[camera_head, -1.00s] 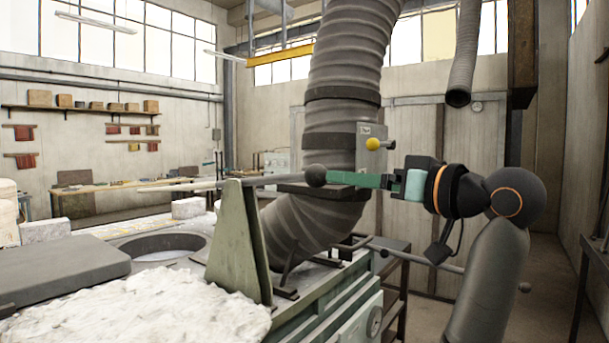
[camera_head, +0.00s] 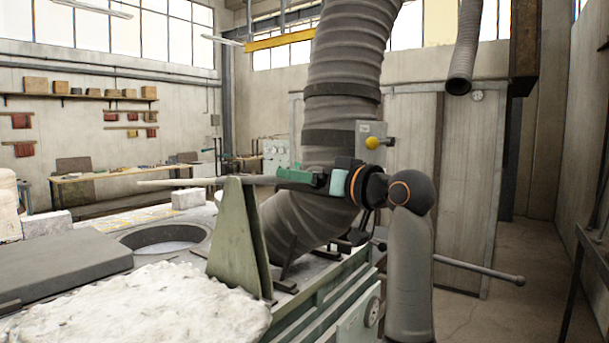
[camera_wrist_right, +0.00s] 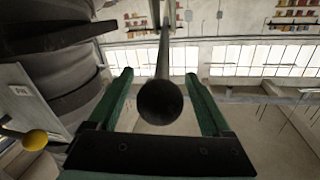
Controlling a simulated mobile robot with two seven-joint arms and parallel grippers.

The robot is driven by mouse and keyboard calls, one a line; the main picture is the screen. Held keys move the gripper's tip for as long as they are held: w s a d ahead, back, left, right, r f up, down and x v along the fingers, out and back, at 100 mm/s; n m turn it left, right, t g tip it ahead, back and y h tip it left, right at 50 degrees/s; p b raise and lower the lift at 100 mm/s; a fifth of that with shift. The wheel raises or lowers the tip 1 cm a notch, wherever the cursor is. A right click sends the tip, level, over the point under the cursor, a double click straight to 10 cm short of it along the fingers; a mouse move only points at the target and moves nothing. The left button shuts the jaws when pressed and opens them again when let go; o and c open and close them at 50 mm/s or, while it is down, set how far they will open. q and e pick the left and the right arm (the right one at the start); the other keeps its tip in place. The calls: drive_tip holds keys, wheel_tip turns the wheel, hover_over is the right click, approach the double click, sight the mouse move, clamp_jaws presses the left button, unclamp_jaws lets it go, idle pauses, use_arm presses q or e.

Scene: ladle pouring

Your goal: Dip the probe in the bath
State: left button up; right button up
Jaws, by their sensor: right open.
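The probe (camera_head: 200,182) is a long pale rod lying nearly level across the upright green stand (camera_head: 234,235), its far tip pointing left. Its dark ball end (camera_wrist_right: 160,102) shows in the right wrist view between my right gripper's green fingers; in the head view the fingers hide it. My right gripper (camera_head: 290,176) is open around the ball end, with gaps visible on both sides (camera_wrist_right: 158,77). The bath (camera_head: 170,249) is a round, dark-rimmed opening with a pale surface, left of the stand. My left gripper is not in view.
A grey slab (camera_head: 60,265) lies left of the bath, and a white crusty heap (camera_head: 150,305) lies in front. A thick ribbed duct (camera_head: 340,100) rises behind my right gripper. A yellow knob (camera_head: 372,143) sits on a box there. Another rod (camera_head: 470,268) sticks out at right.

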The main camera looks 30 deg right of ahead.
clamp_jaws()
idle(0.6)
